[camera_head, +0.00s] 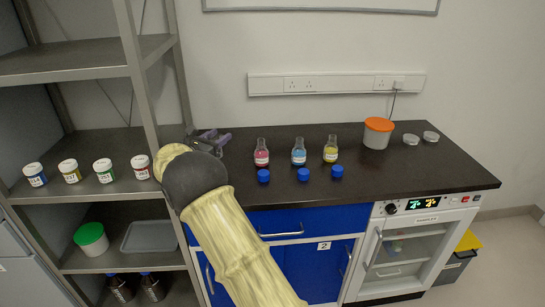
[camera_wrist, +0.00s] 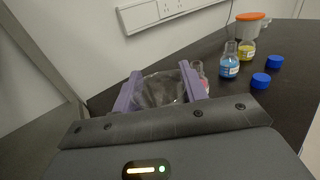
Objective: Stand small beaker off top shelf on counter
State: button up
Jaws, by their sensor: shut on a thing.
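My gripper (camera_head: 213,141) is at the left end of the black counter (camera_head: 430,167), beside the steel rack. In the wrist view its two purple fingers (camera_wrist: 160,90) are shut on a clear, empty-looking small beaker (camera_wrist: 161,89). The beaker looks roughly upright and low at the counter's left end. Its base is hidden behind the gripper body, so I cannot tell whether it touches the counter. In the head view the beaker is not clearly visible behind my arm.
Pink (camera_head: 261,155), blue (camera_head: 299,154) and yellow (camera_head: 330,151) flasks stand right of my gripper, with blue caps (camera_head: 304,174) in front. An orange-lidded tub (camera_head: 376,134) stands farther right. The steel rack (camera_head: 75,58) with several labelled jars is at left.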

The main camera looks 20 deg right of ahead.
jog(key=shift+s+a, duration=0.1)
jog(key=shift+s, duration=0.05)
jog(key=shift+f, duration=0.15)
notch_tip(320, 180, down, 6)
jog(key=shift+r, duration=0.1)
jog(key=shift+f+p, duration=0.3)
jog(key=shift+f, duration=1.65)
jog(key=o, duration=0.9)
jog(key=shift+o, duration=0.4)
